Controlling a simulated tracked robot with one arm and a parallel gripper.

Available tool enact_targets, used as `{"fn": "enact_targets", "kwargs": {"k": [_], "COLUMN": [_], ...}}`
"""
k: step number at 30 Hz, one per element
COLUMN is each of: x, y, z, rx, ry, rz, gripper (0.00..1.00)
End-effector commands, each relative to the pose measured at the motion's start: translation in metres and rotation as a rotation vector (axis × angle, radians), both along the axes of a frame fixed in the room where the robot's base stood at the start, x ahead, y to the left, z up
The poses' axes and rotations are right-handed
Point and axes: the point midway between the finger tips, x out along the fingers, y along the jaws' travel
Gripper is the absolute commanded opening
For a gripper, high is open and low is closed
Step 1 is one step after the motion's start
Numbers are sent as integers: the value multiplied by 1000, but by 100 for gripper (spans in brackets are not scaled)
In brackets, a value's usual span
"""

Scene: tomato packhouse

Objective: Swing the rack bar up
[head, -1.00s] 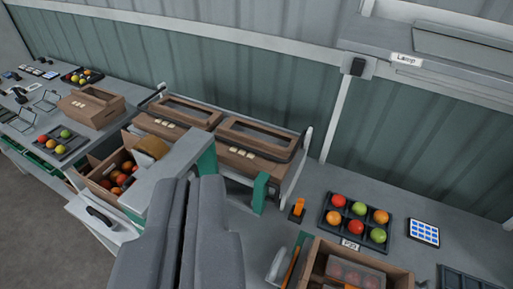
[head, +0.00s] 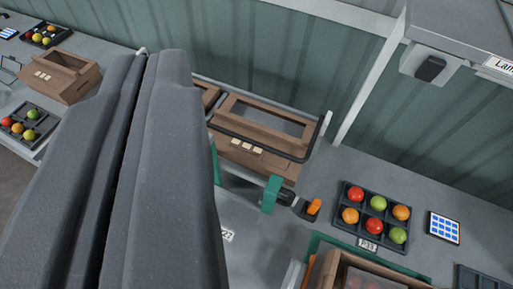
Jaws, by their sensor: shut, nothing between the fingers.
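The rack bar (head: 262,147) is a thin dark rod. It runs low across the front of a brown box (head: 265,117) and bends up at its right end beside a pale upright (head: 325,123). Its left end is hidden behind my gripper. My gripper (head: 152,54) is two long grey fingers pressed together, filling the left middle of the view. It appears left of the visible part of the bar, with nothing between the fingers. I cannot tell whether it touches the rack.
A green post (head: 271,194) with a dark knob stands before the rack. To the right are an orange item (head: 314,207), a fruit tray (head: 386,205), a blue keypad (head: 443,228) and a lamp housing (head: 430,68). A brown crate (head: 330,272) is at the bottom.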

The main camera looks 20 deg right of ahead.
Motion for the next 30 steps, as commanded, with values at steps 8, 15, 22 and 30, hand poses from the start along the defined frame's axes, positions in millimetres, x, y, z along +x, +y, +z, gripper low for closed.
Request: {"fn": "enact_targets", "kwargs": {"k": [8,15,22,30], "x": [20,99,161,197], "y": [0,-19,-40,-56], "z": [-23,-134,-263,-399], "rx": [-143,-830,-1592,-2293], "ry": [40,257,538,779], "rz": [-10,32,269,738], "gripper": [0,0,0,0]}}
